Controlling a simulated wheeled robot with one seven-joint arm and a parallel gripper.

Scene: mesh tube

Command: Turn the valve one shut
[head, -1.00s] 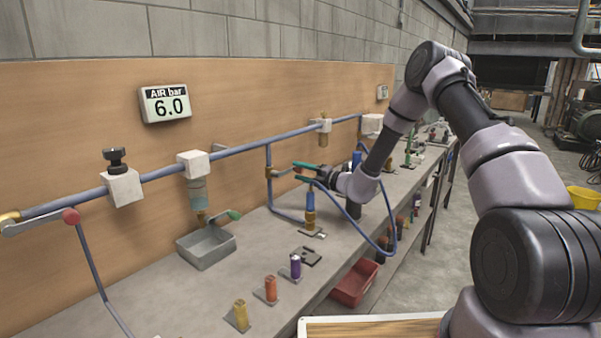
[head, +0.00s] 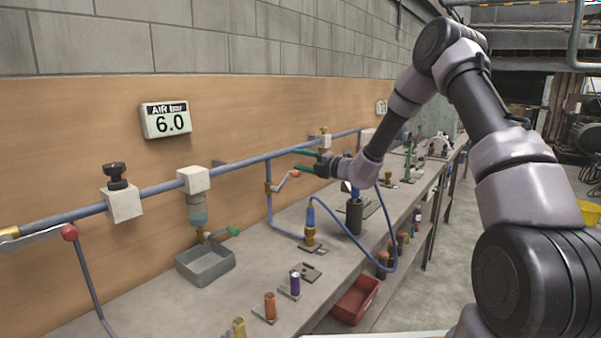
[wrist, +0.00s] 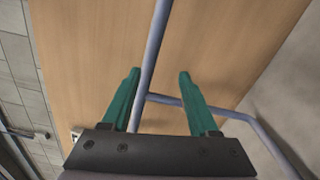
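A small brass valve (head: 268,187) sits on the vertical blue drop pipe. Its lever slants up and right to an orange-red tip (head: 295,173). No label shows which valve is number one. My gripper (head: 297,160) has green fingers and is open, just above and beside that tip. Whether the lower finger touches the tip is unclear. In the wrist view the fingers (wrist: 160,73) are apart, with a blue pipe (wrist: 152,60) showing between and beyond them. No lever shows between them there.
A filter bowl (head: 197,214) hangs over a grey tray (head: 205,263), beside a green handle (head: 233,231). A brass fitting (head: 310,238), dark cylinder (head: 354,218) and blue hose (head: 340,240) stand below my gripper on the bench.

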